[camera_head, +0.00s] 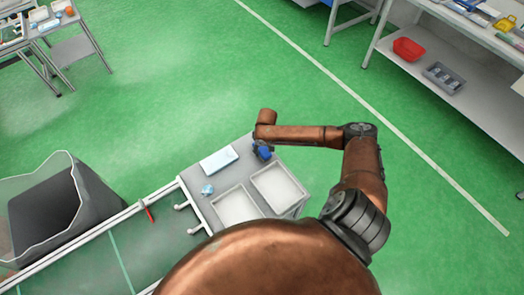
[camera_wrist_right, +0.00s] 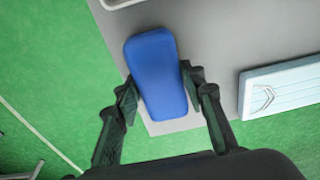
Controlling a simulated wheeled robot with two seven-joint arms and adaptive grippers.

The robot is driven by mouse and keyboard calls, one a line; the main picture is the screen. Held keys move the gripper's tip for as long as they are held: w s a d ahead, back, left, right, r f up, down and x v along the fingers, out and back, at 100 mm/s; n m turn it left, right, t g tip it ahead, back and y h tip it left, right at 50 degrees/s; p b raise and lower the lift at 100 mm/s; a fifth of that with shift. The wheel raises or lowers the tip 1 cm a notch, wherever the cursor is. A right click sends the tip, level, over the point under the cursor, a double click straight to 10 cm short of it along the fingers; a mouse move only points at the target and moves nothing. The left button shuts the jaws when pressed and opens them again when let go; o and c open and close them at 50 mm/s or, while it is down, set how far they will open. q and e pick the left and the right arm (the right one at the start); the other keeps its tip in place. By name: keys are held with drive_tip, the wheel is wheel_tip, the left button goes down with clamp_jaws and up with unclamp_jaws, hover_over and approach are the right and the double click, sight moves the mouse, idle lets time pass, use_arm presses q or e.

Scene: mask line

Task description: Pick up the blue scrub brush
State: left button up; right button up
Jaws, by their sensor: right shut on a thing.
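The blue scrub brush (camera_wrist_right: 157,72) shows in the right wrist view as a rounded blue block between the two fingers of my right gripper (camera_wrist_right: 160,88). The fingers are shut on its sides. In the head view the brush (camera_head: 262,153) is a small blue shape at the far edge of the grey table (camera_head: 190,172), just below my right gripper (camera_head: 261,146). Its underside is hidden, so I cannot tell whether it touches the table. My left gripper is not in view.
A pale blue-white box (camera_head: 218,159) lies on the table beside the brush. A small light blue crumpled item (camera_head: 207,189) and two white trays (camera_head: 279,188) are nearer. A conveyor with a red item (camera_head: 149,214) and a grey bin (camera_head: 95,190) stand at left.

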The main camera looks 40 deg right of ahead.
sight(262, 147)
drive_tip(key=c, duration=0.5)
drive_tip(key=shift+o, duration=0.2)
drive_tip(key=shift+r, duration=0.5)
wheel_tip(262, 147, up, 2)
drive_tip(key=shift+r+p, duration=0.25)
drive_tip(key=shift+p, duration=0.3)
drive_tip(key=s+r, duration=0.1)
drive_tip(key=s+a+r+p, duration=0.1)
drive_tip(key=r, duration=0.1)
drive_tip(key=s+a+r+p, duration=0.1)
drive_tip(key=s+r, duration=0.1)
drive_tip(key=shift+r, duration=0.25)
drive_tip(key=s+a+r+p, duration=0.1)
drive_tip(key=s+a+r, duration=0.3)
drive_tip(key=s, duration=0.4)
drive_tip(key=shift+s+a+p, duration=0.15)
drive_tip(key=shift+s+p, duration=0.05)
drive_tip(key=shift+p, duration=0.15)
